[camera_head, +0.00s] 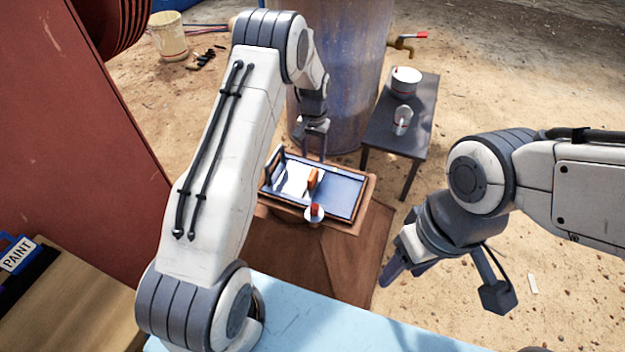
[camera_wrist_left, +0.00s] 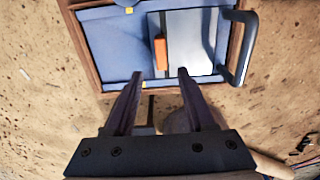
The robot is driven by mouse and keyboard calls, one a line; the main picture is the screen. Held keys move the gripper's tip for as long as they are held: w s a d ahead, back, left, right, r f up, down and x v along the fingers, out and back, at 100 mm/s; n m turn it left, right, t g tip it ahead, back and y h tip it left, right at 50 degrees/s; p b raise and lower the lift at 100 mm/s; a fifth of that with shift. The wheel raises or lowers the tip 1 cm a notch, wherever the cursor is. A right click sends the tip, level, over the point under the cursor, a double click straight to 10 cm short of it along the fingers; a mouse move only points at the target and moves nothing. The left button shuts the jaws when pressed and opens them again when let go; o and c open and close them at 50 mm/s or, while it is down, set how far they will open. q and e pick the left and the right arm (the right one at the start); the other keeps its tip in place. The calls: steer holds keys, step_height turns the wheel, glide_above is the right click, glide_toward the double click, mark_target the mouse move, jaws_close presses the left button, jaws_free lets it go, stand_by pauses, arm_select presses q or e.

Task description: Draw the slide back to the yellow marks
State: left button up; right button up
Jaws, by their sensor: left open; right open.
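The slide is a pale, shiny plate (camera_wrist_left: 190,42) in a blue tray (camera_wrist_left: 104,45) with a wooden rim. It also shows in the head view (camera_head: 291,180). A dark bar handle (camera_wrist_left: 238,48) stands at its right end in the wrist view. An orange block (camera_wrist_left: 160,53) is near its left edge. One yellow mark (camera_wrist_left: 129,9) is on the tray's far edge and another (camera_wrist_left: 144,85) on the near edge, both left of the plate. My left gripper (camera_wrist_left: 159,72) is open and empty above the tray's near edge. My right gripper (camera_head: 393,268) is open, away from the tray.
A white cup with a red top (camera_head: 314,214) stands by the tray's front edge. A dark side table (camera_head: 420,125) holds a white pot (camera_head: 406,80) and a mug (camera_head: 402,120). A large blue drum (camera_head: 345,60) stands behind. A red panel (camera_head: 70,130) rises at left.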

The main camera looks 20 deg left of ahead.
mark_target(313, 174)
arm_select(q)
step_height(313, 174, down, 11)
steer(key=shift+a+r+b, duration=0.1)
steer(key=shift+r+b, duration=0.1)
steer(key=shift+b, duration=0.3)
jaws_close()
stand_by(1.3)
